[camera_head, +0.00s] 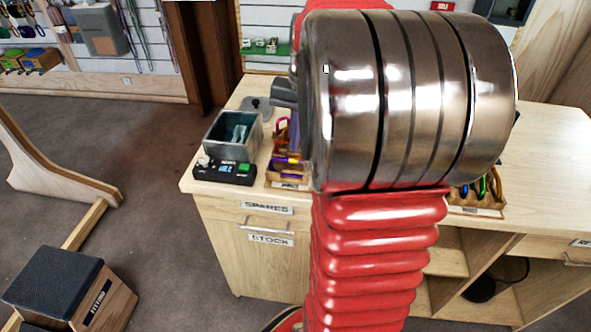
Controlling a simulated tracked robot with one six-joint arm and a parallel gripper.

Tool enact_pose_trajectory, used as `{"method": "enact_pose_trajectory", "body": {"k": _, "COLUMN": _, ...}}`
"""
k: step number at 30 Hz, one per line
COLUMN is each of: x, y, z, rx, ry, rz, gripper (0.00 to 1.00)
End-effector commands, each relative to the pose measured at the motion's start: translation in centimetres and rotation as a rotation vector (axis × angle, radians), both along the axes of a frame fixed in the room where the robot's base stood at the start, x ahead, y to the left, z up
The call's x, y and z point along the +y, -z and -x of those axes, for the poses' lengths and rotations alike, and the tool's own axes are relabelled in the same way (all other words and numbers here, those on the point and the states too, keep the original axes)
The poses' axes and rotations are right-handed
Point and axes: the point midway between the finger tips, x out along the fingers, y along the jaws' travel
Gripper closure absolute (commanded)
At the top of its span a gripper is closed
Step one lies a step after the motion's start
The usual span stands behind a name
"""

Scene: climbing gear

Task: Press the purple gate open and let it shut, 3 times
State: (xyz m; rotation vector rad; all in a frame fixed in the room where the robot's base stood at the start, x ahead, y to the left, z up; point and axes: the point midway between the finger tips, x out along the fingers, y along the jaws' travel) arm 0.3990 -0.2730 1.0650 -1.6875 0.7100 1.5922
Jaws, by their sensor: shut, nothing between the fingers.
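A wooden rack (290,184) on the bench holds coloured carabiners. Purple and gold pieces (284,159) show there, close against the left edge of my arm. The purple gate itself is too small and too covered to make out, and I cannot tell whether it is open or shut. A red carabiner (281,124) stands at the back of this rack. My large metal joint and red ribbed arm cover the middle of the view. My gripper's fingers are hidden behind them.
A second rack (478,210) with green and blue carabiners is right of my arm. The bench top (550,130) is clear at right.

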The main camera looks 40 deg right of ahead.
Motion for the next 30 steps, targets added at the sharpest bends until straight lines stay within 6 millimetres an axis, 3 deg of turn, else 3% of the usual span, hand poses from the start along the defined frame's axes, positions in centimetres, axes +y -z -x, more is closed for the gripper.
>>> {"method": "enact_pose_trajectory", "body": {"k": 12, "x": 0.0, "y": -2.9, "z": 0.0, "rx": -0.001, "ry": 0.0, "rz": 0.001, "gripper": 1.0}}
{"method": "enact_pose_trajectory", "body": {"k": 30, "x": 0.0, "y": -3.0, "z": 0.0, "rx": -0.001, "ry": 0.0, "rz": 0.001, "gripper": 1.0}}
